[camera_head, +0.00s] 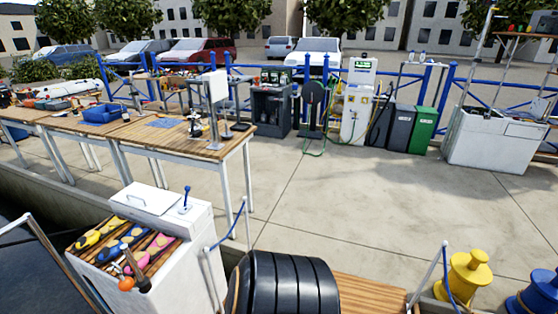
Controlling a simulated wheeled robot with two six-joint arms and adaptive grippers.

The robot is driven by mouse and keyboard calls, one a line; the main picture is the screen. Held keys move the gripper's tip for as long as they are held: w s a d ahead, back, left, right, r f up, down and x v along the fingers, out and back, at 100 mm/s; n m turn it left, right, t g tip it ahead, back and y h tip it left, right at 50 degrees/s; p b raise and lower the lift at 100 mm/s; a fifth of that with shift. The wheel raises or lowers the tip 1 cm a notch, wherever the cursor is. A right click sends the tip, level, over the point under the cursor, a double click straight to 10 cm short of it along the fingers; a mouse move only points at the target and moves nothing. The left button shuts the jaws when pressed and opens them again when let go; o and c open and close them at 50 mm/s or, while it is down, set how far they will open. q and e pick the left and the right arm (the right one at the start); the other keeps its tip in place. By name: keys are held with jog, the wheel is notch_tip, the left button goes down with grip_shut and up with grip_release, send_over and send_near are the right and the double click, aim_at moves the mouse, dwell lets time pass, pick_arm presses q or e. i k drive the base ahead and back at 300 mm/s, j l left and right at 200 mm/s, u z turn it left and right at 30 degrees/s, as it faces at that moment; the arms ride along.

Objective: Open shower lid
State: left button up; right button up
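A white cabinet (188,262) stands at the lower left. Its top carries a pale, closed-looking lid (147,201) with a small bar handle at its upper left. I cannot tell for certain whether this is the shower lid. A small blue lever (186,195) stands upright on the cabinet top, to the right of the lid. Neither of my grippers shows in the head view.
A yellow bollard (467,272) is at the lower right. Wooden tables (185,140) stand behind; the middle pavement (370,200) is clear.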

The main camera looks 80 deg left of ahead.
aim_at(155, 201)
jog(key=u, duration=4.2)
